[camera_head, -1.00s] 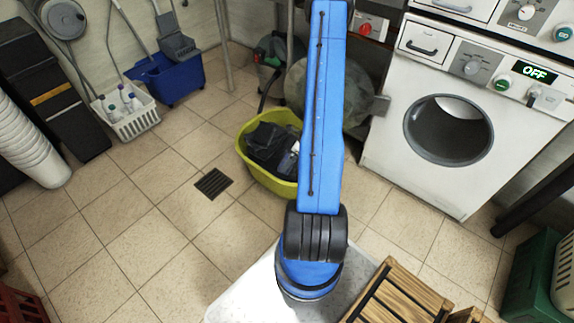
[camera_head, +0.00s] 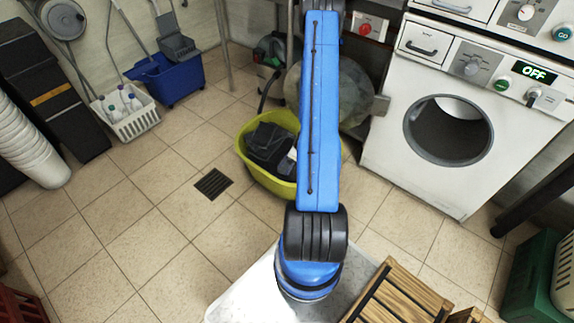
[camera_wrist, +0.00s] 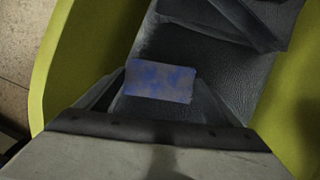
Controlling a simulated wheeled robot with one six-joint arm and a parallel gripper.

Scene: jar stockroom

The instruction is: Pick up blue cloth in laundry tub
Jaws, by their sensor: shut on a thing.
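The laundry tub (camera_head: 258,178) is yellow-green and stands on the tiled floor, partly behind my blue arm in the head view. Its wall (camera_wrist: 62,60) also shows in the wrist view. The blue cloth (camera_wrist: 160,82) is a small, mottled blue-violet piece in the wrist view. My gripper (camera_wrist: 162,92) is shut on it, with a dark finger at each side. Both are over the dark contents of the tub. I cannot make out the blue cloth in the head view.
Dark leathery material (camera_wrist: 245,70) lies in the tub behind the cloth. A white washer (camera_head: 400,165) with a round open door hole stands to the right. A wooden crate (camera_head: 400,290) is at the front. A floor drain (camera_head: 213,183) lies in clear floor to the left.

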